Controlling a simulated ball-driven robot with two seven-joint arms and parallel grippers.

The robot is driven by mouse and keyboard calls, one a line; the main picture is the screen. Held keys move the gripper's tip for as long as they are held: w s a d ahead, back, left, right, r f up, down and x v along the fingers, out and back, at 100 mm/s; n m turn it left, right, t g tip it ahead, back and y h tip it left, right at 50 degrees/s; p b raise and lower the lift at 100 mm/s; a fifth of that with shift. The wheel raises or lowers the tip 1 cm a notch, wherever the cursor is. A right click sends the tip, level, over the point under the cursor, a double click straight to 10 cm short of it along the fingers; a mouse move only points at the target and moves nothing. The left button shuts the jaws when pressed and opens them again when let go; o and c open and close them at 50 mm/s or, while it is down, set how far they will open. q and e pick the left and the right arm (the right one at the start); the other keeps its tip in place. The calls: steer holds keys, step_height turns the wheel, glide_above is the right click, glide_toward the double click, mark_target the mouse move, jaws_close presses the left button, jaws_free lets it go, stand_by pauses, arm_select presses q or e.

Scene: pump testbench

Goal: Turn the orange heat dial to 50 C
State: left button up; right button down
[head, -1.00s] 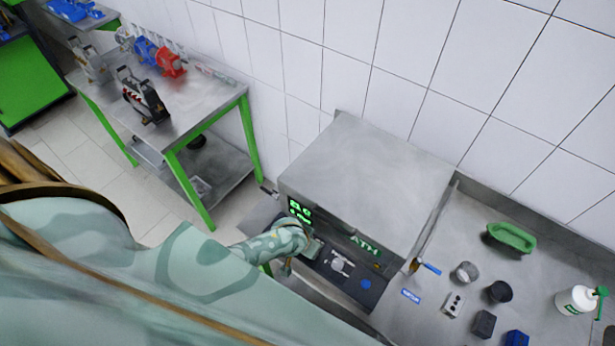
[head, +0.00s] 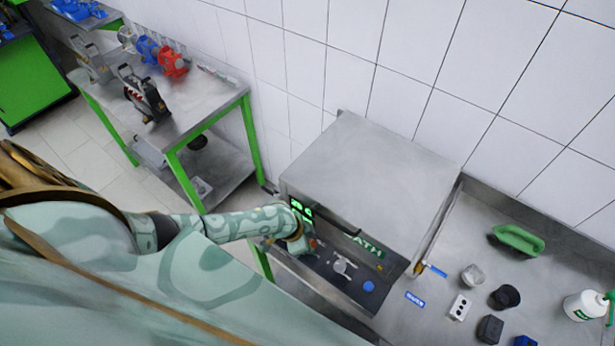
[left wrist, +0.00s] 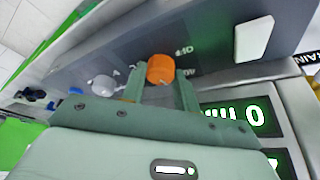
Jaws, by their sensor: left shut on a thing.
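The orange heat dial (left wrist: 160,69) shows in the left wrist view on the dark front panel (left wrist: 215,50), between the two fingers of my left gripper (left wrist: 160,88). The fingers are shut on the dial. In the head view my left gripper (head: 300,245) is at the left end of the steel bath's panel, and a little orange shows beside it. A green lit display (left wrist: 240,115) lies close to the gripper; a 0 is readable, the rest is cut off or blurred. The dial's pointer setting cannot be read. My right gripper is not in view.
The steel bath (head: 370,180) stands against the tiled wall. Its panel also has a grey knob (head: 345,266) and a blue button (head: 369,286).

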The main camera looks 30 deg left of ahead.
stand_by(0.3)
arm_select(q)
steer(key=o, duration=1)
steer(key=p+v, duration=0.1)
steer(key=v, duration=0.7)
steer(key=p+v, duration=0.2)
steer(key=v, duration=0.6)
steer(key=shift+w+a+r, duration=0.1)
steer(key=shift+w+r, duration=0.05)
steer(key=shift+w, duration=0.05)
